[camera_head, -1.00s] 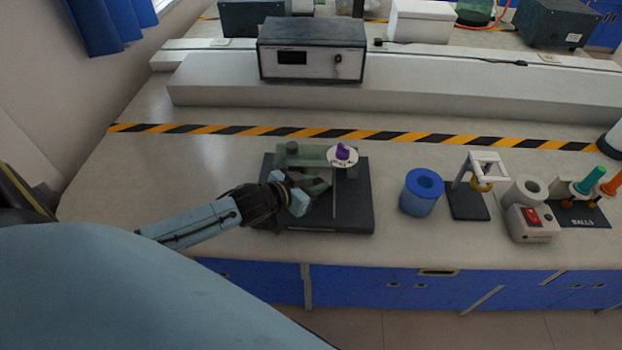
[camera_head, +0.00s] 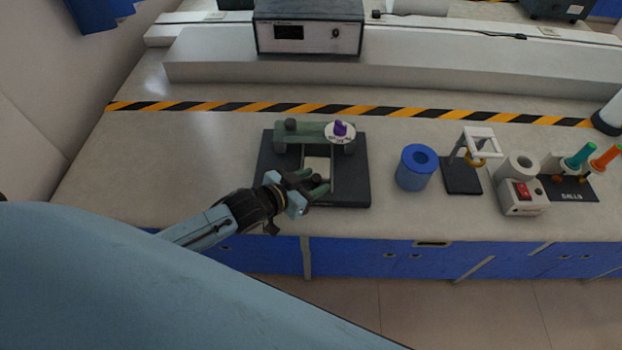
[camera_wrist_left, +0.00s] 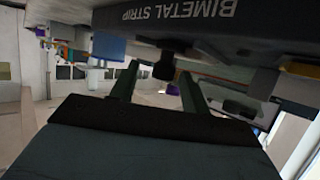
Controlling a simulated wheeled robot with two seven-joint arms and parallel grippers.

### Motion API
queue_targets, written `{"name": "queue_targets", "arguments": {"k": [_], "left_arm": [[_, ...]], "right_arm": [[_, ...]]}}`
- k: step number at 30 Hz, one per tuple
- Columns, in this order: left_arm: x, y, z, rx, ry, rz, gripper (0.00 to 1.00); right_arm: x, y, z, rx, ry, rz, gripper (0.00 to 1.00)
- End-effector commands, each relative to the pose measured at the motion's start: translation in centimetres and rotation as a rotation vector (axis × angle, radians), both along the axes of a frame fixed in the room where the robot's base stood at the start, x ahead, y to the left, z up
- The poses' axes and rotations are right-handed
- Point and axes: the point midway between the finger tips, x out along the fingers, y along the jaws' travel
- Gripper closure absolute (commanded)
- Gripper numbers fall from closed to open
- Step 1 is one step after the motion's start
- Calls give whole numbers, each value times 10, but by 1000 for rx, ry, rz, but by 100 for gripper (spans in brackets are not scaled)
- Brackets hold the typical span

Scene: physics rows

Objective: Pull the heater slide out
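The bimetal strip apparatus has a black base (camera_head: 352,190) with a green bridge (camera_head: 312,133) across its back part. A pale plate (camera_head: 317,166), which looks like part of the heater slide, lies in the middle of the base. A small dark knob (camera_head: 317,180) is in front of it. My left gripper (camera_head: 313,184) is at the front of the base, with its green fingers apart on either side of the knob. In the left wrist view, the knob (camera_wrist_left: 163,66) shows between the fingers with gaps on both sides. My right gripper is not in view.
A purple knob (camera_head: 340,129) tops a white disc on the bridge. To the right stand a blue cylinder (camera_head: 416,168), a small black stand (camera_head: 462,176) and a white switch box (camera_head: 523,197). The bench front edge is close before the base. Bench left of the base is clear.

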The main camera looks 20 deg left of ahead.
Motion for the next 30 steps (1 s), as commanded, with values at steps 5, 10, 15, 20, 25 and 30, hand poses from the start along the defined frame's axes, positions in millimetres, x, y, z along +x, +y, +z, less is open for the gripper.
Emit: {"name": "queue_targets", "arguments": {"k": [5,10,15,20,25,30], "left_arm": [[0,0,1,0,-2,1,53],[-10,5,5,-1,0,0,53],[-36,15,16,0,2,0,53],[-64,27,29,0,2,0,53],[-90,37,40,0,3,0,53],[-106,44,48,-1,0,0,53]], "right_arm": [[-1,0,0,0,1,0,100],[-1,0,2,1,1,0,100],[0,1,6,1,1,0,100],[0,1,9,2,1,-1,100],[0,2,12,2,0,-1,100],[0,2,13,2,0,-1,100]]}}
